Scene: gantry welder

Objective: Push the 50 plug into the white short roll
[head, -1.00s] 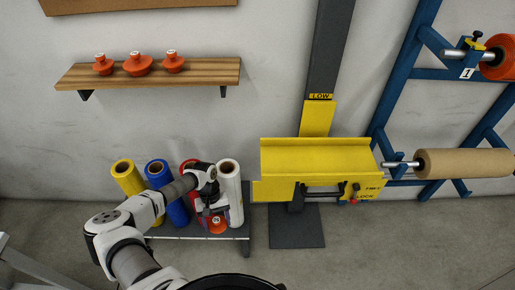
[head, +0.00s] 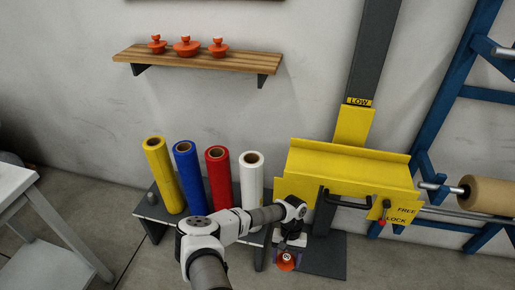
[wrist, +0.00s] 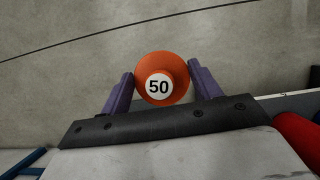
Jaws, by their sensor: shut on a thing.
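My gripper (wrist: 161,98) is shut on the orange 50 plug (wrist: 160,78), whose white "50" label faces the wrist camera between the purple fingers. In the head view the plug (head: 286,262) hangs at my gripper (head: 288,250), low and in front of the yellow machine. The white roll (head: 252,180) stands upright on the low bench, with its open brown core facing up. My gripper is to the right of and nearer than the white roll, apart from it. My arm crosses in front of the roll's foot.
Yellow (head: 161,180), blue (head: 189,180) and red (head: 219,180) rolls stand left of the white roll. The yellow gantry trough (head: 345,170) is close on the right. Three orange plugs (head: 186,47) sit on the wall shelf (head: 200,60). A white table (head: 20,190) is at left.

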